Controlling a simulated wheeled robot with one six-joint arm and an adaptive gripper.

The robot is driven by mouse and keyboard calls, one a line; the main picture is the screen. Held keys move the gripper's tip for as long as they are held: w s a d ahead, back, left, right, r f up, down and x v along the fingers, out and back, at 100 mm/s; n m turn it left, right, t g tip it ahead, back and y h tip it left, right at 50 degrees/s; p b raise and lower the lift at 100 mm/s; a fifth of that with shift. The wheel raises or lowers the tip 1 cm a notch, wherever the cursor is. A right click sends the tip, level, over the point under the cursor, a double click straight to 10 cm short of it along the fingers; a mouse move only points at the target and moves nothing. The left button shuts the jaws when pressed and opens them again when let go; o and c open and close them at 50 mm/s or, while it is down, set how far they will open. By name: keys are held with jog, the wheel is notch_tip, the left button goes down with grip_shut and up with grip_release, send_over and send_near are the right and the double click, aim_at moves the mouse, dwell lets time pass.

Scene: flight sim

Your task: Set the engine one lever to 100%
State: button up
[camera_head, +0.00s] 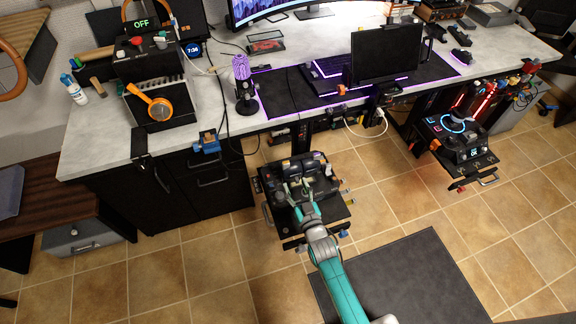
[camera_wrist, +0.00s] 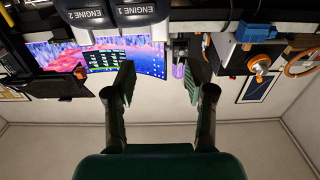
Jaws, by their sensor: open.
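The throttle unit (camera_head: 328,212) is a dark box with several levers and knobs, mounted below the front of the desk in the head view. My gripper (camera_head: 298,188) is over its near side, close to the levers. In the wrist view, which is upside down, the dark ENGINE 1 lever handle (camera_wrist: 137,12) and the ENGINE 2 lever handle (camera_wrist: 86,16) sit side by side at the top edge. My gripper (camera_wrist: 160,82) is open there, with nothing between its fingers. The fingertips appear apart from the handles. The lever bases and their percentage setting are hidden.
The grey desk (camera_head: 215,105) stands behind the unit, with a purple microphone (camera_head: 242,80) and a dark monitor (camera_head: 385,55) on it. Another control panel (camera_head: 462,140) hangs at the right. Tiled floor is free to both sides; a dark mat (camera_head: 415,280) lies in front.

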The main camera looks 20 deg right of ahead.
aim_at(286, 164)
jog(key=w, duration=1)
jog(key=shift+w, duration=0.35)
